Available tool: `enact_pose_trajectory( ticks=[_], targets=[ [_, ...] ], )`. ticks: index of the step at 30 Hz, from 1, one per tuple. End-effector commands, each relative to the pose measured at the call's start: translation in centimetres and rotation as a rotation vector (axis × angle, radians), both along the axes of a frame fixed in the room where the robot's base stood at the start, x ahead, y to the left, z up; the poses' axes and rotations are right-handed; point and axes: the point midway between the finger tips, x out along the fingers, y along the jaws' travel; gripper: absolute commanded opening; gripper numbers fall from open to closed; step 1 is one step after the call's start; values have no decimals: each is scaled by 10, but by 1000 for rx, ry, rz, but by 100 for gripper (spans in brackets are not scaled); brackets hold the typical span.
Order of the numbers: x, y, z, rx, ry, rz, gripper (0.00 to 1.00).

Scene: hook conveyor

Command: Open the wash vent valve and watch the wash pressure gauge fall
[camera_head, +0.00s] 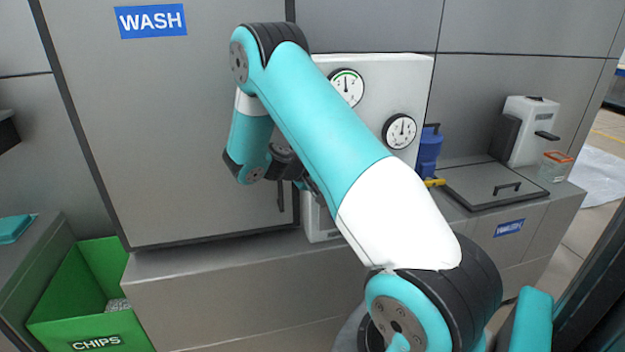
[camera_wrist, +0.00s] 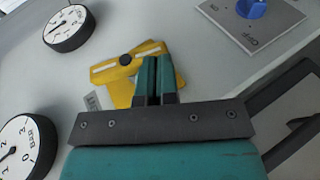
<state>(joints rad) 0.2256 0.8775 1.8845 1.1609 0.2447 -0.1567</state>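A yellow valve handle (camera_wrist: 128,66) with a dark centre bolt is on the pale panel (camera_wrist: 215,75) in the wrist view. My gripper (camera_wrist: 157,66) has its two teal fingers close together over the right part of the handle. I cannot tell whether any of it is between them. Two round white gauges, an upper one (camera_head: 347,87) and a lower one (camera_head: 399,131), are on the panel in the head view; both needles point roughly upward. The wrist view shows two gauges (camera_wrist: 68,28) (camera_wrist: 25,147) at its left. My arm hides the handle in the head view.
A blue knob (camera_wrist: 251,8) on a grey plate is at the wrist view's top right. The WASH cabinet door (camera_head: 165,130) is left of the panel. A green CHIPS bin (camera_head: 75,290) stands lower left. A blue part (camera_head: 430,150) and a lidded counter (camera_head: 492,186) are at right.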

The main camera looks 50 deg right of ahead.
Motion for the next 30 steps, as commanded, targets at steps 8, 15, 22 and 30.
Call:
enact_pose_trajectory(
  ticks=[8,15,22,30],
  targets=[
    [-3,-4,-9,2,0,-1,0],
    [-4,-5,-12,3,-1,0,0],
    [-4,-6,-12,3,-1,0,0],
    [-4,-5,-12,3,-1,0,0]
  ],
)
